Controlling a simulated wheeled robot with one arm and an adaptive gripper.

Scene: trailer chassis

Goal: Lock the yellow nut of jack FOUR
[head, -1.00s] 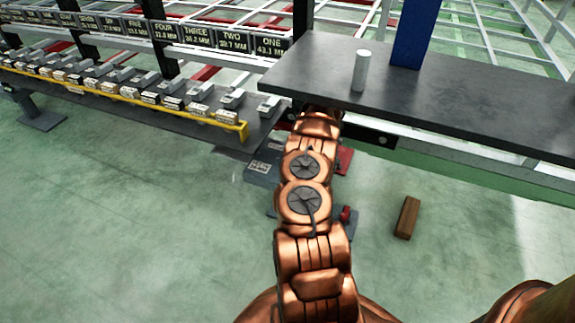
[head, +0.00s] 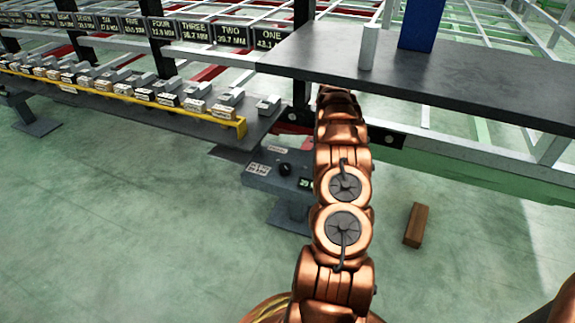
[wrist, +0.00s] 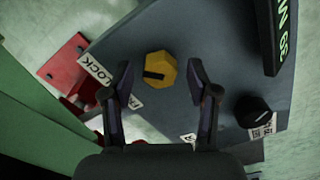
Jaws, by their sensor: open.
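The yellow nut (wrist: 160,68), with a dark slot or bar across it, sits on a grey jack housing (wrist: 225,80) in the wrist view. My gripper (wrist: 160,78) is open, with one finger on each side of the nut; contact cannot be told. A white LOCK label (wrist: 97,68) lies to the left of the nut. In the head view a grey jack housing (head: 262,178) shows left of my arm, with a black knob and a small display. The nut and my gripper are hidden there. The jack's number cannot be read on it.
A sign reading FOUR (head: 157,30) hangs in the row at the back left. A black knob (wrist: 252,111) and a display (wrist: 275,35) are right of the nut. A dark tabletop (head: 450,80) overhangs my arm's end. A wooden block (head: 416,225) lies on the floor.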

